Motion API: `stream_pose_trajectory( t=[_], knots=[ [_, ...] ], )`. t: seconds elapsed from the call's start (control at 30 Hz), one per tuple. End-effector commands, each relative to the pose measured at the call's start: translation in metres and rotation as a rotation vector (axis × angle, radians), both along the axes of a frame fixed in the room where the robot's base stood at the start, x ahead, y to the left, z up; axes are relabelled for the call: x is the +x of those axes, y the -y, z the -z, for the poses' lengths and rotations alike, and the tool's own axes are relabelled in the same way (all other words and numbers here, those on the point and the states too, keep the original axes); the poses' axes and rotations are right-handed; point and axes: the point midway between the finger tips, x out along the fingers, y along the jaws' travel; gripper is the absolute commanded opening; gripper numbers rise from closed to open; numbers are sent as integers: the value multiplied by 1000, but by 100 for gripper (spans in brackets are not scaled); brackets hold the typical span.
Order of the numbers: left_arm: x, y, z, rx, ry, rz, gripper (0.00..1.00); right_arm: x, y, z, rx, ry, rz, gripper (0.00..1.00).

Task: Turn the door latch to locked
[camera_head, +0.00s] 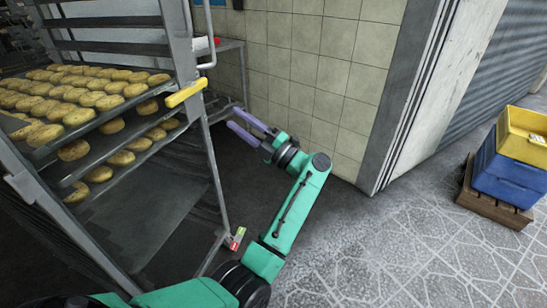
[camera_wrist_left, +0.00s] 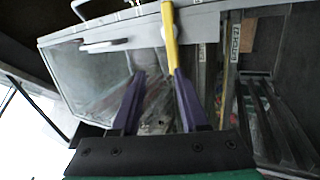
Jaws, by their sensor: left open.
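The yellow latch lever (camera_head: 186,93) juts from the upright edge of the rack-like oven frame in the head view. It also shows in the left wrist view (camera_wrist_left: 170,38), running down from the top to near the right fingertip. My left gripper (camera_head: 235,119) has purple fingers and is open and empty. In the head view it is below and right of the lever, apart from it in the picture. The left wrist view also shows this gripper (camera_wrist_left: 158,76), its fingers spread; whether one touches the lever I cannot tell. My right gripper is not in view.
Trays of round baked goods (camera_head: 75,100) fill the rack on the left. A small red and green label (camera_head: 237,238) is low on its frame. A tiled wall (camera_head: 320,70) stands behind my gripper. Yellow and blue crates (camera_head: 510,160) stand on a pallet at right; the floor between is clear.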

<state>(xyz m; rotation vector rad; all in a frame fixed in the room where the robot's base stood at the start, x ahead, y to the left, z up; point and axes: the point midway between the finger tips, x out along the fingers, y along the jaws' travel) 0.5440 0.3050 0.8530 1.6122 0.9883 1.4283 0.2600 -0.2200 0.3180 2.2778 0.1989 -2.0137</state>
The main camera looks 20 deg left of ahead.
Motion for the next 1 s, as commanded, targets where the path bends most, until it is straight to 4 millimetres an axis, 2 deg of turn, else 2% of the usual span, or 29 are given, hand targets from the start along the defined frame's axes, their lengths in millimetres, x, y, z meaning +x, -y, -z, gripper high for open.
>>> stream_pose_trajectory(
  t=[0.03, 0.1, 0.27, 0.6, 0.7, 0.83, 1.0],
  knots=[
    [-10, -2, 7, -84, 65, -42, 44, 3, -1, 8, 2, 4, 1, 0],
    [-18, -5, 3, -155, 105, -77, 44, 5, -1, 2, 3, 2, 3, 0],
    [-22, -25, -7, -169, 112, -90, 44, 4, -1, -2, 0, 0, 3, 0],
    [-25, -111, -31, -163, 111, -88, 44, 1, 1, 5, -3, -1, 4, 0],
    [-26, -130, -35, -164, 108, -87, 44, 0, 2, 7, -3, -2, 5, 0],
    [-26, -143, -38, -166, 109, -86, 44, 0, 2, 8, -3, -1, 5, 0],
    [-26, -145, -39, -166, 108, -84, 44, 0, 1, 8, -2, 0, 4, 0]
  ],
)
